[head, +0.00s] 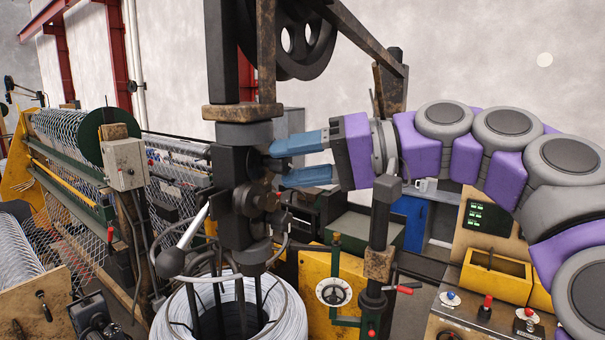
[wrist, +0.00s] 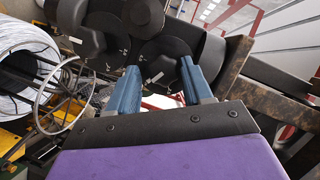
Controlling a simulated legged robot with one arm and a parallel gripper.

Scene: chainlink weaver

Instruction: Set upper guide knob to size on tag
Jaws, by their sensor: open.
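My gripper (head: 281,164) is open, its two blue fingers pointing left at the dark guide column (head: 240,190) above the wire coil. In the wrist view the fingers (wrist: 158,67) are spread, with dark round knobs beyond them. I cannot tell which is the upper guide knob, nor whether a finger touches one. The fingers partly hide the knobs in the head view. No size on a tag is readable.
A white wire coil (head: 170,323) stands below the column. A ball-ended lever (head: 170,262) juts out at its left. A white dial (head: 333,292) sits on a yellow panel, near a dark post (head: 378,230). A rusty bar (wrist: 236,66) is close right of the fingers.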

